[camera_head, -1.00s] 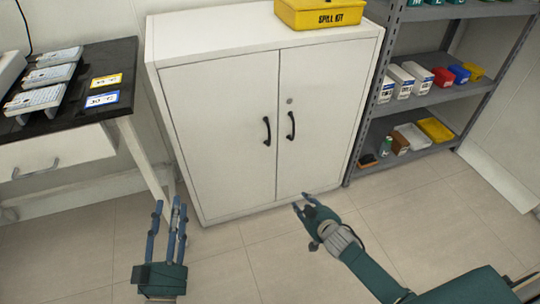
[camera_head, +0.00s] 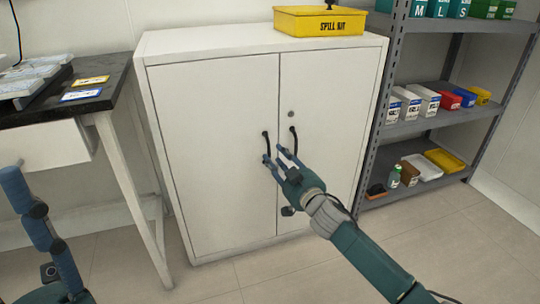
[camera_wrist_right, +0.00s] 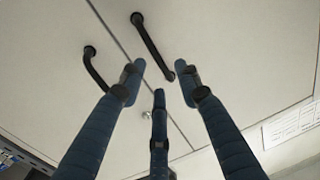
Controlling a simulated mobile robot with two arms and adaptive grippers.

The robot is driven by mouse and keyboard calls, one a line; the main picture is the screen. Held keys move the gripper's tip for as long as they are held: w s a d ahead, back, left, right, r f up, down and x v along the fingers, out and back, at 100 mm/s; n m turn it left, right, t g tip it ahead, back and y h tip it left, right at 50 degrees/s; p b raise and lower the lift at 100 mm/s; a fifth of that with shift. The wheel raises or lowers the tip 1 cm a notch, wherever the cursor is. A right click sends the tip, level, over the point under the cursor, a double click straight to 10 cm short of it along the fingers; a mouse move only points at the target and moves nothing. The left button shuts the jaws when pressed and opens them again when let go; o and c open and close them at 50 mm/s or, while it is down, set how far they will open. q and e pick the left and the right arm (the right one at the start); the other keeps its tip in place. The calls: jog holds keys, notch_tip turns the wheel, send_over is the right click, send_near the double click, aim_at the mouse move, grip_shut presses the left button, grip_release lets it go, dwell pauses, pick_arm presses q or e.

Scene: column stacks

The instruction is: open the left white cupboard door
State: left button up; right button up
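The white cupboard's left door (camera_head: 210,165) is shut, flush with the right door (camera_head: 335,120). Its black handle (camera_head: 266,138) is partly hidden behind my right gripper (camera_head: 275,156) in the head view. In the right wrist view, this left-door handle (camera_wrist_right: 150,42) runs down between the spread fingers of my right gripper (camera_wrist_right: 160,75). The gripper is open, and contact with the handle cannot be told. The right-door handle (camera_wrist_right: 92,68) lies to the left there.
A yellow spill kit box (camera_head: 320,21) sits on the cupboard top. A grey shelf rack (camera_head: 430,125) with boxes stands close on the right. A black-topped bench (camera_head: 100,103) stands on the left. The floor (camera_head: 215,280) before the cupboard is clear.

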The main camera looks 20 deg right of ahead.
jog(key=shift+w+a+b, duration=0.2)
jog(key=shift+w+b, duration=0.2)
jog(key=shift+w, duration=0.95)
jog(key=shift+w+a+b, duration=0.15)
jog(key=shift+w+b, duration=0.2)
jog(key=shift+w, duration=0.95)
grip_shut()
